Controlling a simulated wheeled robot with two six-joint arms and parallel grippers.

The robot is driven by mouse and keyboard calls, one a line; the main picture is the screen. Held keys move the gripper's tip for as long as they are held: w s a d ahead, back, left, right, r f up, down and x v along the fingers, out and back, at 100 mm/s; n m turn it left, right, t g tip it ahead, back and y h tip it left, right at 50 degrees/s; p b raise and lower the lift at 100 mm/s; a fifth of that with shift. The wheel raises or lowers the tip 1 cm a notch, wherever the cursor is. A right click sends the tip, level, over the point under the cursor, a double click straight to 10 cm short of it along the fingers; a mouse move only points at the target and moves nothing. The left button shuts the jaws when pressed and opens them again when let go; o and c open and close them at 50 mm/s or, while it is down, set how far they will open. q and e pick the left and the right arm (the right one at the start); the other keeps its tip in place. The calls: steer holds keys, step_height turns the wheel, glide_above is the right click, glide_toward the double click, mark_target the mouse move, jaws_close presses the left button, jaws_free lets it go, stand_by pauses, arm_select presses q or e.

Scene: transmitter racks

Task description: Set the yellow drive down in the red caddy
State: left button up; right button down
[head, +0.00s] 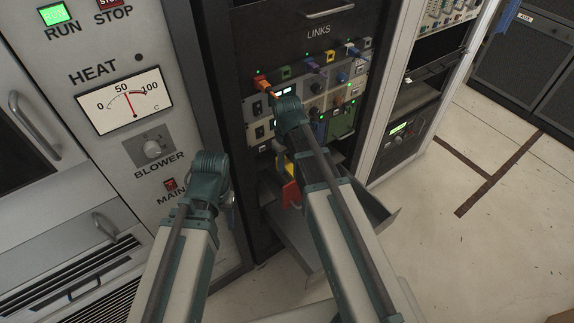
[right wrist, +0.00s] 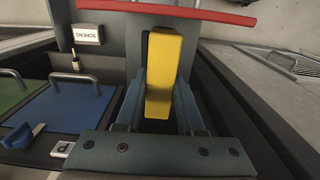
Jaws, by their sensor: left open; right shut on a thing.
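My right gripper (right wrist: 158,98) is shut on the yellow drive (right wrist: 160,62), with one finger on each side of it. In the head view the yellow drive (head: 288,170) shows only partly beside my right arm, in front of the rack. A red part (head: 291,194), likely of the red caddy, shows just below it, mostly hidden by the arm. In the right wrist view a red bar (right wrist: 165,12) crosses beyond the drive; I cannot tell whether they touch. My left gripper (head: 229,204) is open by the grey cabinet, its fingers mostly hidden by its wrist.
The rack's LINKS panel (head: 318,30) has several coloured plugs. A grey tray (head: 375,212) sticks out low on the rack. In the right wrist view a blue panel (right wrist: 75,105), a green panel (right wrist: 14,92) and a SCREWS box (right wrist: 88,34) lie left. Floor at right is clear.

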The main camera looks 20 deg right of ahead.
mark_target(287, 172)
steer(key=shift+f+b, duration=1.65)
steer(key=shift+f, duration=0.25)
steer(key=shift+c, duration=2.2)
jaws_free()
steer(key=shift+r, duration=0.1)
step_height(287, 172, up, 14)
steer(key=p, duration=1.4)
steer(key=shift+f, duration=0.2)
